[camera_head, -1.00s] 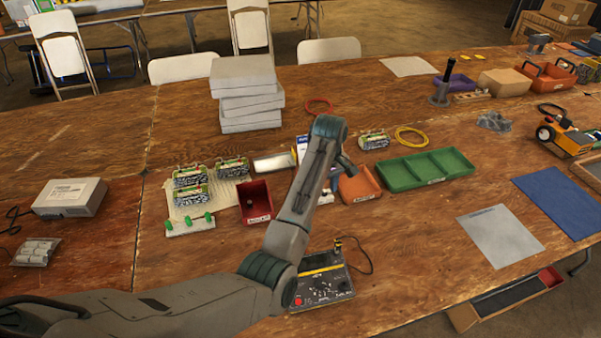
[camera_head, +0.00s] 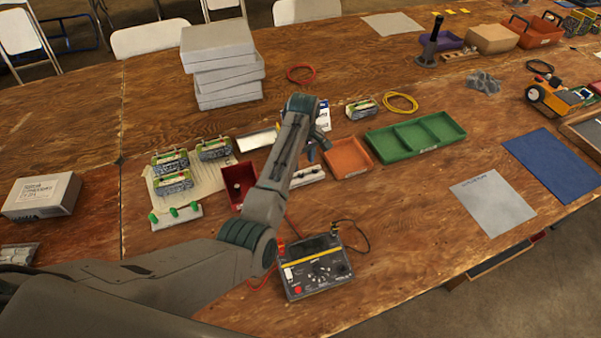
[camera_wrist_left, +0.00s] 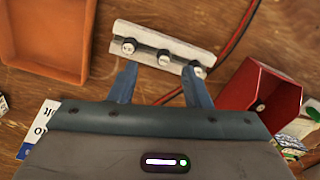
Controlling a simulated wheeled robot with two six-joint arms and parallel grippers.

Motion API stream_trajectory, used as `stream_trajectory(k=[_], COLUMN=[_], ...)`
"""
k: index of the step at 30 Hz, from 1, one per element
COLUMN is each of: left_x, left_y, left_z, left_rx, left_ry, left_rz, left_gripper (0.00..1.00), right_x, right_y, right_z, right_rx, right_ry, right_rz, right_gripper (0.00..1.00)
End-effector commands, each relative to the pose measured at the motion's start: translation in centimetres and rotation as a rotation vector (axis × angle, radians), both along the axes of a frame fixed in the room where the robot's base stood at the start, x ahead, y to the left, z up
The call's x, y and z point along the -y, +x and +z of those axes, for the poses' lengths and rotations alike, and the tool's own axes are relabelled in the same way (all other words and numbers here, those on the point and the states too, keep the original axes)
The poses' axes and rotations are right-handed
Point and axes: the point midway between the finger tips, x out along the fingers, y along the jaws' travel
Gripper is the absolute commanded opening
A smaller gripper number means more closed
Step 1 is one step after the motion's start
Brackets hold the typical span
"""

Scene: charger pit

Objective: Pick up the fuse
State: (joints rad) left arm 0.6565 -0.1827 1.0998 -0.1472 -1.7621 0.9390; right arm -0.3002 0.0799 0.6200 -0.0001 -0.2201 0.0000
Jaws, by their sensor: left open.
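A pale block (camera_wrist_left: 145,36) with three round light-topped pieces stands on the table in the left wrist view, and also shows in the head view (camera_head: 308,174). The pieces may be fuses; I cannot tell for certain. My left gripper (camera_wrist_left: 160,76) is open and empty, its two fingertips at the block's near edge in the left wrist view. In the head view the left gripper (camera_head: 318,150) hangs over the block, and the arm hides part of that area. A small light piece (camera_wrist_left: 258,107) lies in the red bin (camera_wrist_left: 278,90). My right gripper is out of view.
An orange bin (camera_head: 348,155) and a green divided tray (camera_head: 415,135) stand right of the block. A tester (camera_head: 315,270) with a red lead lies in front. A strip with green knobs (camera_head: 175,215) and battery-like packs (camera_head: 172,168) are left.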

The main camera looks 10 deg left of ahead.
Motion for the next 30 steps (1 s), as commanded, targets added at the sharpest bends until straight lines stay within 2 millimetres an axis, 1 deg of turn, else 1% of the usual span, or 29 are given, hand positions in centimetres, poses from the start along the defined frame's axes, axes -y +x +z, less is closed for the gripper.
stream_trajectory(k=[1,5,6,9,12,17,18,23,24,30], left_x=[-0.2,-0.7,-0.6,-0.6,-0.6,-0.6,-0.6,-0.6,-0.6,-0.6], left_y=[-0.2,-0.3,-0.3,-0.3,-0.2,-0.2,-0.2,-0.2,-0.2,-0.2], left_z=[-0.5,-2.4,-3.1,-4.2,-4.6,-4.6,-4.6,-4.6,-4.6,-4.6], left_rx=[-0.004,-0.004,-0.004,-0.003,0.0,0.0,0.0,0.0,0.0,0.0], left_ry=[0.001,0.0,0.0,0.0,0.0,0.0,0.0,0.0,0.0,0.0], left_rz=[0.0,0.0,0.0,0.0,0.001,0.001,0.001,0.0,0.0,0.0], left_gripper=[0.44,0.44,0.44,0.44,0.44,0.44,0.4,0.08,0.05,0.04], right_x=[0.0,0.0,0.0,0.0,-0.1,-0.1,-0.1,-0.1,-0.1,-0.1], right_y=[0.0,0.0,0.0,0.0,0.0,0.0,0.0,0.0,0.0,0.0], right_z=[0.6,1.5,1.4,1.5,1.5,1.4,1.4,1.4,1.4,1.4], right_rx=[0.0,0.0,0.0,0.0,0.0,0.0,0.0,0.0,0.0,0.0], right_ry=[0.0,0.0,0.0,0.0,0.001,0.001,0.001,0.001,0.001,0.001], right_rz=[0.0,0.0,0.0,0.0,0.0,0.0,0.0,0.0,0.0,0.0], right_gripper=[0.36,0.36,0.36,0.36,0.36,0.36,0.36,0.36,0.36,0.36])
